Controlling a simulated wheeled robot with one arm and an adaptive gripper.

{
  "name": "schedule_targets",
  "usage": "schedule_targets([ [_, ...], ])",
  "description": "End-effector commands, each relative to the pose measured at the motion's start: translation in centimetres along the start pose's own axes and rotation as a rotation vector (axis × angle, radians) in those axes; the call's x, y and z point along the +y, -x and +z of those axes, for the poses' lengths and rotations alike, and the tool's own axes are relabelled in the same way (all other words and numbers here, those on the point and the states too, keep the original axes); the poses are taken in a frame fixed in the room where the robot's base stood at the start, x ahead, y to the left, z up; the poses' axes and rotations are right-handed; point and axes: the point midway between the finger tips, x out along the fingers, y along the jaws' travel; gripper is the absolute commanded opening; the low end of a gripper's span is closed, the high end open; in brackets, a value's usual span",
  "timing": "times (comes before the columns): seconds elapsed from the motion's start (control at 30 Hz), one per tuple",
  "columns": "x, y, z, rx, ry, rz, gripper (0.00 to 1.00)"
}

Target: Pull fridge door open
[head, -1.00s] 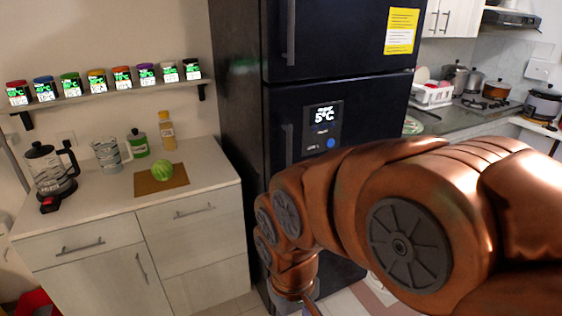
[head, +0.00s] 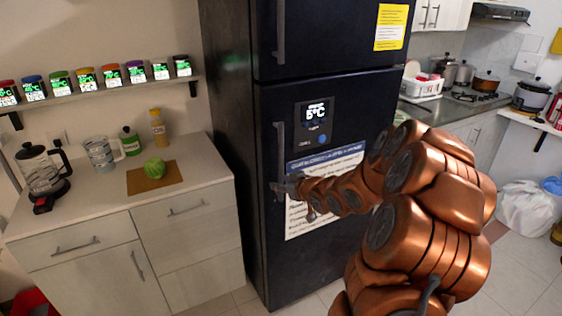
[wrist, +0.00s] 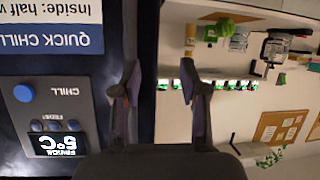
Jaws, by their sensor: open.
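The dark fridge has a lower door (head: 345,110) that sits shut, with a temperature display (head: 318,113) and a paper notice on it. A vertical grey handle (head: 279,150) runs along its left side. My gripper (head: 281,188) is at the lower part of this handle in the head view. In the wrist view, which is upside down, my gripper (wrist: 160,82) is open with its fingers apart. The fridge's dark edge (wrist: 147,40) shows between the fingers. I cannot tell whether either finger touches the handle; the arm's end hides its lower part.
A counter (head: 90,215) with a coffee press (head: 42,170), bottles and a green fruit (head: 154,166) stands left of the fridge. Several spice jars line a wall shelf (head: 100,95). A stove and pots stand at the right. A white bag (head: 527,205) lies on the floor.

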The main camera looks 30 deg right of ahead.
Motion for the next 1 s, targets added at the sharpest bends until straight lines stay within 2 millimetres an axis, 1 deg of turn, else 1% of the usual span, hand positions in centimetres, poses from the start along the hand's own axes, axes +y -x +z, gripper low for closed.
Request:
schedule_targets([
  [0.03, 1.2, 0.0, 0.0, 0.059, -0.018, -0.006, 0.43],
  [0.2, 3.3, 0.7, -0.9, 0.25, -0.052, -0.037, 0.43],
  [0.4, 4.6, 2.0, -1.5, 0.379, -0.074, -0.056, 0.43],
  [0.53, 4.7, 2.0, -1.8, 0.403, -0.077, -0.061, 0.43],
  [0.67, 4.7, 1.3, -2.2, 0.405, -0.077, -0.062, 0.43],
  [1.0, 4.5, -2.0, -3.8, 0.404, -0.077, -0.062, 0.43],
])
